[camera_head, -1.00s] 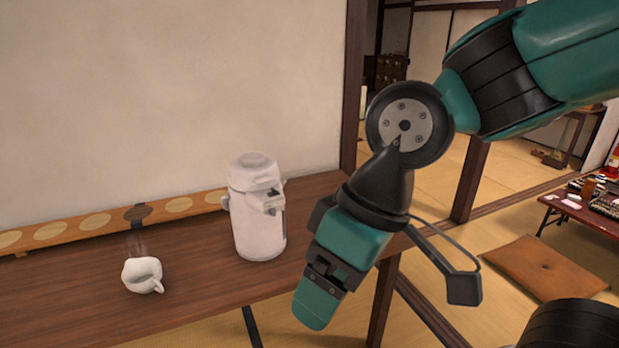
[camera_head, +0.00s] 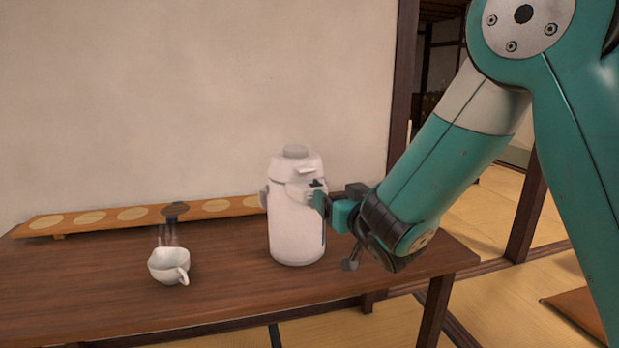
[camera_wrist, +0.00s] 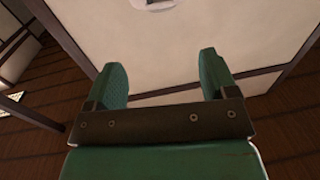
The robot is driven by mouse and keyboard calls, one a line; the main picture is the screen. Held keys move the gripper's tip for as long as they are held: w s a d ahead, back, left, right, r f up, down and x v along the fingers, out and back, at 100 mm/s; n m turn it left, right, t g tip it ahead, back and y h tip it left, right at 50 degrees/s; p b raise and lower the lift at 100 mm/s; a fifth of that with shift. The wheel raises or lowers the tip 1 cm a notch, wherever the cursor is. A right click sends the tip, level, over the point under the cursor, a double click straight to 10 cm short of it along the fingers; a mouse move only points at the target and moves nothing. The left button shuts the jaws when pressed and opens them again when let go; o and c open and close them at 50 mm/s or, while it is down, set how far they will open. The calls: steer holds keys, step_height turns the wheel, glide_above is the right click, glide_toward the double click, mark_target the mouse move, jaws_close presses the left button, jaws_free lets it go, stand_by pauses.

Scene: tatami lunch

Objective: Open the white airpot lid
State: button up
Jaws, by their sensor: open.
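The white airpot (camera_head: 297,222) stands upright on the wooden table. Its lid (camera_head: 296,153) sits on top and looks shut. My gripper (camera_head: 320,201) is at the upper right side of the airpot, just below its spout, and points left. Whether it touches the airpot is unclear. In the wrist view the two green fingers of my gripper (camera_wrist: 162,78) are apart with nothing held between them. A small pale piece shows at the top edge of that view, and I cannot tell what it is.
A long wooden board with pale discs (camera_head: 100,219) lies along the wall. The tabletop between cup and airpot is clear. A wooden post (camera_head: 403,95) stands behind my arm.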

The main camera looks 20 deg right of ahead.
mark_target(309, 170)
steer(key=w+p, duration=0.1)
steer(key=w, duration=0.4)
steer(key=w+a+p, duration=0.1)
steer(key=w+p, duration=0.1)
steer(key=w, duration=0.4)
steer(key=w+a+p, duration=0.1)
steer(key=w+p, duration=0.1)
steer(key=w, duration=0.3)
steer(key=shift+w, duration=0.15)
steer(key=c, duration=1.3)
steer(key=shift+d+r+p, duration=0.15)
steer(key=shift+p, duration=0.25)
